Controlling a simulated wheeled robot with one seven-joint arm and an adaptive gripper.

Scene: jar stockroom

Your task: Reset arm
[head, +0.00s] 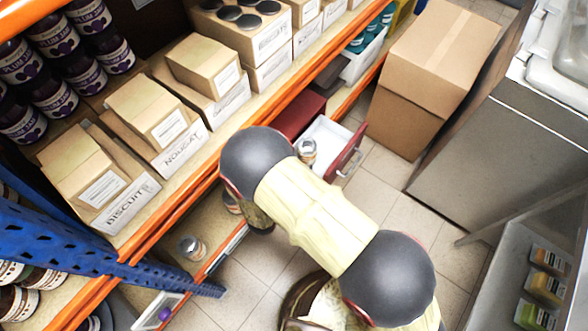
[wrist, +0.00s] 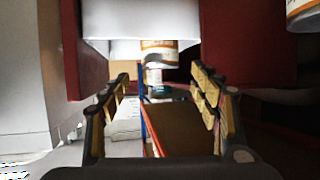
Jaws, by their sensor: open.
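My arm reaches from the lower right of the head view toward the orange-edged shelf (head: 180,205), and its forearm hides most of the hand there. In the wrist view my gripper (wrist: 162,82) shows two fingers spread apart with nothing between them. Beyond the fingertips is a jar with an orange-and-white label (wrist: 158,52), apart from both fingers.
A red-fronted drawer (head: 346,152) stands open with a jar (head: 307,150) in it, close to my arm. Another jar (head: 192,247) stands on the lower shelf. A cardboard box (head: 430,60) and steel counter (head: 490,150) flank tiled floor (head: 385,195).

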